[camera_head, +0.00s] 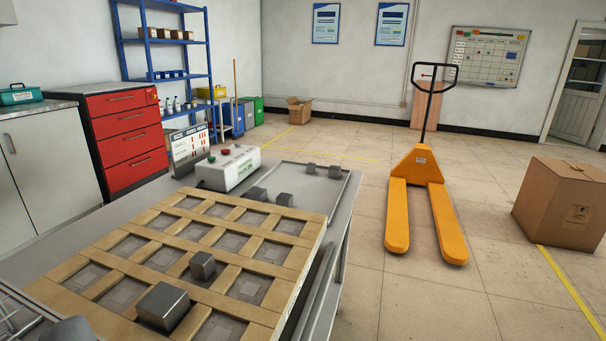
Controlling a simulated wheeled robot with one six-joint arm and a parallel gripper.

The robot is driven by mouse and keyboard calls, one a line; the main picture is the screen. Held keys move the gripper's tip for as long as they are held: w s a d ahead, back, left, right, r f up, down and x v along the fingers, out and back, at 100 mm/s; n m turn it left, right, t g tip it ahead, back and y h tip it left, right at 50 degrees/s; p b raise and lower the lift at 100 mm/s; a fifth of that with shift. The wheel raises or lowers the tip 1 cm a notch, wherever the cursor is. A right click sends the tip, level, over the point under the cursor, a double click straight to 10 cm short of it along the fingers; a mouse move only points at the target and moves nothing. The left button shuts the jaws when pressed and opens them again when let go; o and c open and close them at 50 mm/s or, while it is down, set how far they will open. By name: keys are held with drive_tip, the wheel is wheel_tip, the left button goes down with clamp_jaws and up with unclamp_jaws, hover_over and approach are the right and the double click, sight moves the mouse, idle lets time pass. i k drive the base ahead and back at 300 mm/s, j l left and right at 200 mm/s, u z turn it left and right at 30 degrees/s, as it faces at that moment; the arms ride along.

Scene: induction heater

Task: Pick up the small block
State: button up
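A small dark grey block (203,265) sits on the wooden grid tray (120,264), on or beside a slat right of the tray's middle. A larger dark grey block (163,307) stands nearer to me on the same tray, apart from the small one. My gripper does not show in this view, so its distance to the blocks cannot be told. A grey rounded shape (68,331) is cut off at the bottom left edge; I cannot tell what it is.
Several more grey blocks (285,199) lie on a flat metal tray (300,183) behind the grid. A white control box (228,170) and a display panel (188,146) stand at the back left. A yellow pallet truck (418,168) and a cardboard box (562,204) stand on the floor right.

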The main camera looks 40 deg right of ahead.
sight(311, 167)
drive_tip(key=i+l, duration=0.15)
drive_tip(key=l, duration=0.25)
drive_tip(key=i+l, duration=0.2)
drive_tip(key=l, duration=0.2)
drive_tip(key=i+l, duration=0.15)
drive_tip(key=l, duration=0.25)
drive_tip(key=i+l, duration=0.15)
drive_tip(key=l, duration=0.25)
drive_tip(key=i+l, duration=0.15)
drive_tip(key=l, duration=0.25)
drive_tip(key=i+l, duration=0.2)
drive_tip(key=l, duration=0.25)
drive_tip(key=i+l, duration=0.15)
drive_tip(key=l, duration=0.25)
drive_tip(key=i+l+z, duration=0.1)
drive_tip(key=l, duration=0.3)
drive_tip(key=i, duration=0.05)
